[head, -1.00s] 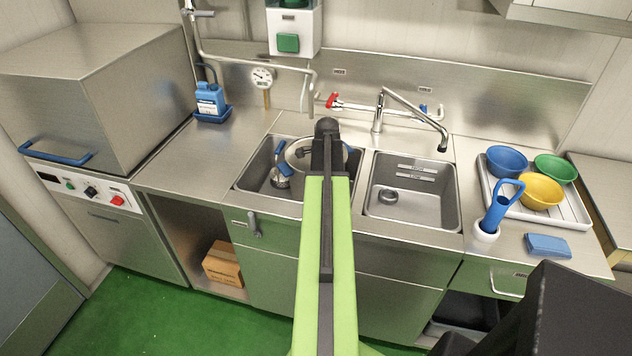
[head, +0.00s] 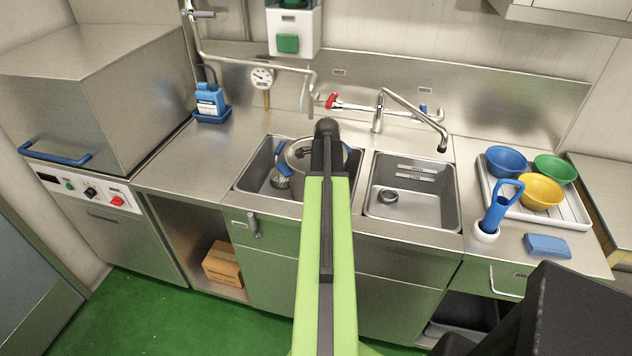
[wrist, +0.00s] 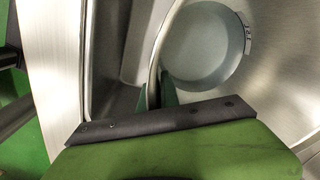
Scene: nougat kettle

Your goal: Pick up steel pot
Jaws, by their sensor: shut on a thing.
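The steel pot (head: 297,153) is in the left sink basin (head: 256,170), partly hidden behind my arm. In the wrist view the inside of the pot (wrist: 203,48) shows, with a round pale bottom and a curved rim. My gripper (wrist: 155,95) is shut on the rim, its green fingertips one on each side of the wall. In the head view my arm hides the fingers. I cannot tell how far the pot's bottom is from the basin floor.
A blue-topped scrubber (head: 284,169) is in the left basin beside the pot. The right basin (head: 410,205) holds only a drain piece. The faucet (head: 400,110) and a red-handled tap (head: 332,101) stand behind. A tray (head: 575,205) with bowls is at right. The left counter is mostly clear.

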